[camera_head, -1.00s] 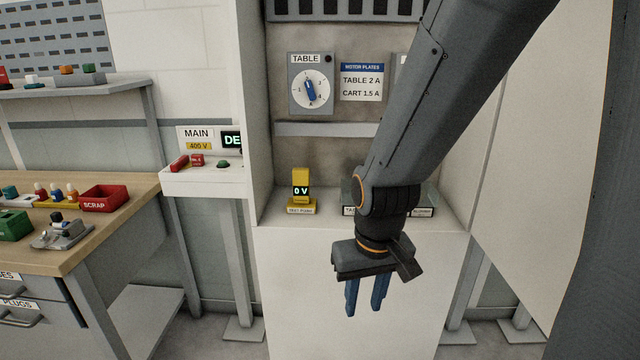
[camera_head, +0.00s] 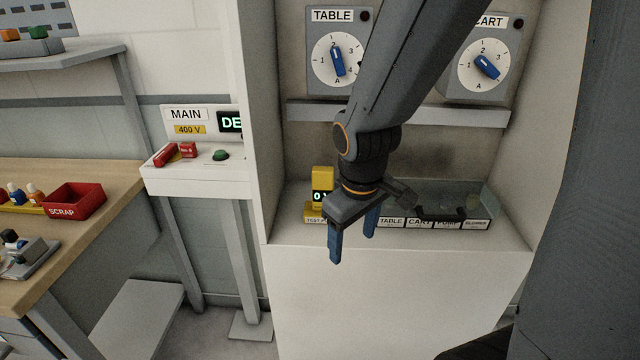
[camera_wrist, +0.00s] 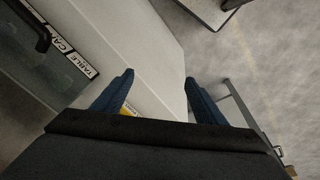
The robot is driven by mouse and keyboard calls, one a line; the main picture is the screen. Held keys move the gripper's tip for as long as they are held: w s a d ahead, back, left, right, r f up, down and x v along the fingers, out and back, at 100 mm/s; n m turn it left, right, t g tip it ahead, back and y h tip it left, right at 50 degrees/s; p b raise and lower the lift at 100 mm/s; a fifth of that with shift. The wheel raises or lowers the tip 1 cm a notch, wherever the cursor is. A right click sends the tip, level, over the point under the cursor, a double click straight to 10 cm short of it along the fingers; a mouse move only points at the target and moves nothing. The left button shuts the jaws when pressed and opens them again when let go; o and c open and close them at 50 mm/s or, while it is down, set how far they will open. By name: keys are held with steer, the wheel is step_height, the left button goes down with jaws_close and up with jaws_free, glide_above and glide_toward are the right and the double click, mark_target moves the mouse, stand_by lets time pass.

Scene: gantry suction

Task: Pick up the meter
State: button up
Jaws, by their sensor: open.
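The yellow meter (camera_head: 322,178) with a dark display stands upright on the cabinet shelf, in a yellow holder with a partly hidden label. In the head view my gripper (camera_head: 352,250) is in front of its lower right part and hides some of it. The two blue fingers point down, apart and empty, near the shelf's front edge. In the wrist view the gripper (camera_wrist: 160,82) is open, and a small yellow patch (camera_wrist: 128,110) shows by the left finger.
A clear-sided bin (camera_head: 455,200) with labelled compartments stands right of the meter. Two dial panels (camera_head: 337,55) and a grey ledge (camera_head: 400,113) are above. The cabinet's left side wall (camera_head: 258,130) is close to the meter. A MAIN switch console (camera_head: 200,180) stands left.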

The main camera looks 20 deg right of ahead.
steer(key=w+r+n+t+h+p, duration=0.15)
steer(key=w+r+n, duration=0.35)
steer(key=w+n, duration=0.75)
steer(key=n+t+p, duration=0.1)
steer(key=n+t, duration=0.1)
steer(key=n, duration=1.2)
glide_toward(323, 171)
steer(key=x, duration=0.4)
steer(key=shift+s+d+f, duration=0.1)
steer(key=shift+d+f, duration=0.1)
steer(key=shift+d, duration=0.2)
steer(key=shift+w+n+t, duration=0.25)
steer(key=shift+n, duration=0.1)
steer(key=shift+x, duration=1.2)
steer(key=x, duration=0.1)
steer(key=b+x, duration=0.1)
steer(key=x, duration=0.1)
steer(key=b+x, duration=0.1)
steer(key=shift+a+f, duration=0.25)
steer(key=shift+a, duration=0.15)
steer(key=shift+w+d+f, duration=0.15)
steer(key=shift+w+f, duration=0.15)
steer(key=shift+f, duration=0.05)
steer(key=c, duration=1.3)
steer(key=shift+r, duration=0.1)
steer(key=shift+c, duration=0.2)
